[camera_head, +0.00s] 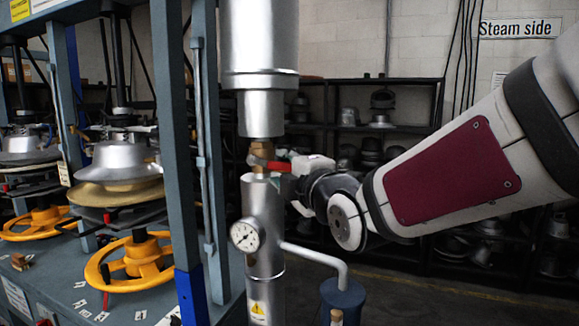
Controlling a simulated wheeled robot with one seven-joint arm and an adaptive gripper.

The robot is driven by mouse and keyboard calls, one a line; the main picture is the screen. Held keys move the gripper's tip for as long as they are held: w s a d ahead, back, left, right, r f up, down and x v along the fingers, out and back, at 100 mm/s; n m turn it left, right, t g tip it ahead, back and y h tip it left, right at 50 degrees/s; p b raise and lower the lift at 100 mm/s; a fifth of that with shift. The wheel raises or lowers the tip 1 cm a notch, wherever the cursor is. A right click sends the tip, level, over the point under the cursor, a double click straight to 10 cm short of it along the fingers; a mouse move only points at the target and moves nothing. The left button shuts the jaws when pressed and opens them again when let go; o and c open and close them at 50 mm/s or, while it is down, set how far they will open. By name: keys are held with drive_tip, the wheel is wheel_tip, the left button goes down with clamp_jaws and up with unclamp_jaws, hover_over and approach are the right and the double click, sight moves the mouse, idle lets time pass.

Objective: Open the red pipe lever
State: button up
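The red pipe lever (273,165) sits on a brass valve (262,152) in the vertical silver pipe (262,215), at the middle of the head view. It points to the right, roughly level. My gripper (296,170) is at the lever's right end, reached in from the right. My gripper's fingers are small and partly merge with the lever's end and the dark wrist behind. I cannot tell whether they touch or grip the lever.
A pressure gauge (246,235) is on the pipe below the valve. A bent side pipe (318,256) runs to a blue cylinder (343,300) below my arm. The hat press frame (180,150) with yellow handwheels (130,262) stands left. Dark shelves (420,128) with metal forms stand behind.

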drive_tip(key=shift+x, duration=0.95)
clamp_jaws()
drive_tip(key=shift+r+p, duration=0.15)
drive_tip(key=shift+p, duration=0.15)
